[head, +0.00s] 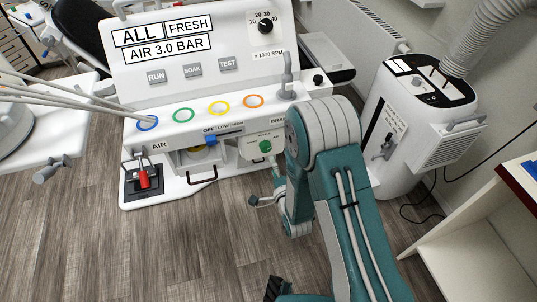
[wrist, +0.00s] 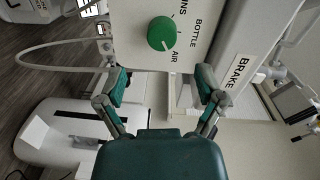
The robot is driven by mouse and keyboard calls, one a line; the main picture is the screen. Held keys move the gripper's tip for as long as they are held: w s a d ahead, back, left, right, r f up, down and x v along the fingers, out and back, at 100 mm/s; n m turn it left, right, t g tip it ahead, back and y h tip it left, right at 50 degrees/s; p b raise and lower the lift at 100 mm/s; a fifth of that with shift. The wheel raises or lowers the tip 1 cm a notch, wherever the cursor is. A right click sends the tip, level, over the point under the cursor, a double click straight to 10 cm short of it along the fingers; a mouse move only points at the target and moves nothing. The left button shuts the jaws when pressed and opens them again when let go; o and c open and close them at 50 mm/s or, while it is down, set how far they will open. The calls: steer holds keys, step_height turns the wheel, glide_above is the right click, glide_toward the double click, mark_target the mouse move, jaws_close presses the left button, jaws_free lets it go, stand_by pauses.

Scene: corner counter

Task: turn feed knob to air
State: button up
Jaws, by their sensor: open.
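The feed knob (wrist: 162,34) is round and green, on a white panel at the top of the wrist view. Labels ending in "INS", then "BOTTLE" and "AIR", run down its right side. A pale mark shows on its lower right part, but I cannot tell exactly which label it points at. In the head view the green knob (head: 265,146) is on the front of the white unit, left of my arm. My gripper (wrist: 162,82) is open and empty, its fingers apart below the knob in the wrist view. My arm hides part of the gripper in the head view.
The white unit's (head: 215,75) top carries coloured rings and buttons. A blue slider (head: 211,140) and a red-handled lever (head: 144,176) are left of the knob. A white machine with a hose (head: 415,120) stands right. Wooden floor (head: 170,255) is clear in front.

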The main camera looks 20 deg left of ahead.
steer(key=v, duration=0.5)
steer(key=shift+f, duration=0.1)
stand_by(0.4)
